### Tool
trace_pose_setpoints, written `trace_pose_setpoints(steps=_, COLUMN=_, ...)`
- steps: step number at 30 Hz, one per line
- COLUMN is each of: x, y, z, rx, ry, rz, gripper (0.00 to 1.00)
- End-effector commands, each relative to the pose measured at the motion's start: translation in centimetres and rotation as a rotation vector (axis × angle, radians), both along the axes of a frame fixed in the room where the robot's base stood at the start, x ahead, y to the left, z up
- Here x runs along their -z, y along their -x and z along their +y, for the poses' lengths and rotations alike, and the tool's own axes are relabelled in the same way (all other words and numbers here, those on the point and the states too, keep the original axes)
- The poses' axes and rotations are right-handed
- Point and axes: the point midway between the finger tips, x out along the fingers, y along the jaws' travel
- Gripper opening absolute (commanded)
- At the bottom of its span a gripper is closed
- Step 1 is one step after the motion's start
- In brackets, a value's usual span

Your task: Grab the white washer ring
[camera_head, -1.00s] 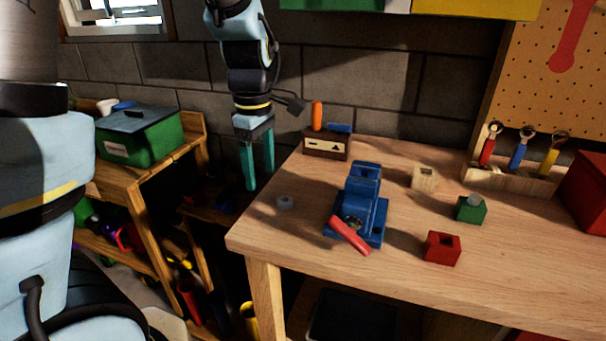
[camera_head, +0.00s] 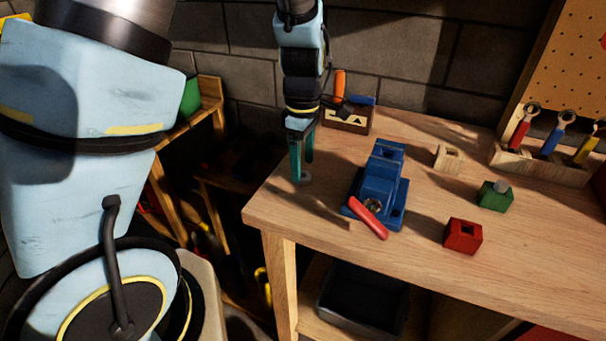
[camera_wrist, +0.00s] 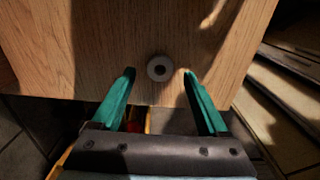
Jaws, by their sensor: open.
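The white washer ring (camera_wrist: 159,68) lies flat on the wooden workbench, near its edge in the wrist view. In the head view the ring (camera_head: 306,177) is partly hidden behind my gripper's fingers. My gripper (camera_head: 302,178) is open, with its teal fingers pointing down over the bench corner. In the wrist view the gripper (camera_wrist: 158,78) has a finger on each side of the ring in the picture, with nothing between them. I cannot tell how high the fingertips are above the bench.
A blue vise (camera_head: 380,187) with a red handle stands right of my gripper. A wooden box (camera_head: 346,119) with tools is behind. Red (camera_head: 462,236), green (camera_head: 494,196) and pale (camera_head: 447,157) blocks lie further right. The bench front (camera_head: 310,225) is clear.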

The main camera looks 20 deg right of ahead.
Motion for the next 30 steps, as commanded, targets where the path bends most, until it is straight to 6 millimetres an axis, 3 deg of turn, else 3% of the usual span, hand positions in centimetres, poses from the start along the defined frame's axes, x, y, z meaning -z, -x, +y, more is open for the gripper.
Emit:
trace_pose_setpoints(steps=6, x=2.2, y=0.0, z=0.1, rx=-0.001, ry=-0.001, rz=0.000, gripper=0.77)
trace_pose_setpoints(steps=13, x=2.4, y=0.0, z=0.0, rx=0.000, ry=0.000, rz=-0.001, gripper=0.77)
trace_pose_setpoints(steps=30, x=2.4, y=0.0, z=0.0, rx=-0.001, ry=0.000, rz=-0.001, gripper=0.14)
